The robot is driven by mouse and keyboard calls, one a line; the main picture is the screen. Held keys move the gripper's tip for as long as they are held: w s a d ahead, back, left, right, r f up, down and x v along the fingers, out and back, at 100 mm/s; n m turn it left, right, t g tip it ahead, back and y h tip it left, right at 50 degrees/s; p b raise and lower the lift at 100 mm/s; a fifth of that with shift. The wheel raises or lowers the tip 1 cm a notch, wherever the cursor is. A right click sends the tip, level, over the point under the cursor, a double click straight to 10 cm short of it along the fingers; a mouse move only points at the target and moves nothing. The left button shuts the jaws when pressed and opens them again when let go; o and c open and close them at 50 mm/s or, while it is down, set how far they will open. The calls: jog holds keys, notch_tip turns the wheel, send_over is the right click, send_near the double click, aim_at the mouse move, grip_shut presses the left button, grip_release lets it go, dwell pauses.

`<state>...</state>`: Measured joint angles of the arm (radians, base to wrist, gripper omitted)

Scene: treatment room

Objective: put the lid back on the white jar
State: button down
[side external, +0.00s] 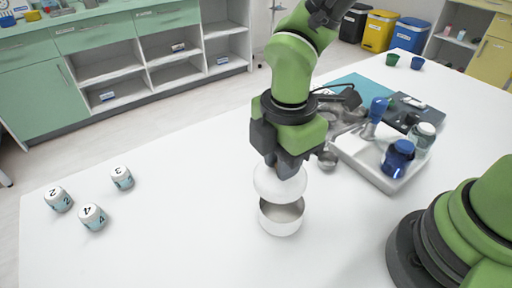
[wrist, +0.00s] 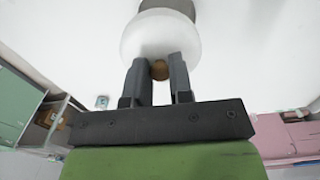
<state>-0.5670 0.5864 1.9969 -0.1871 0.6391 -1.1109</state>
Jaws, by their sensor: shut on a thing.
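The white jar (side external: 281,219) stands open and upright on the white table, its grey inside showing in the side view. The white domed lid (side external: 279,183) is just above it, slightly tilted. My gripper (side external: 285,166) is shut on the lid's top. The jar is mostly hidden behind the lid in the wrist view.
A teal mat (side external: 357,86) lies behind. The table front left of the jar is clear.

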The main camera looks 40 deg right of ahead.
jog(key=shift+s+d+f+n, duration=0.1)
jog(key=shift+s+d+n, duration=0.05)
jog(key=shift+s+n, duration=0.25)
jog(key=shift+f, duration=3.05)
jog(key=shift+f, duration=0.15)
jog(key=shift+c, duration=2.3)
grip_release()
jog(key=shift+r, duration=3.5)
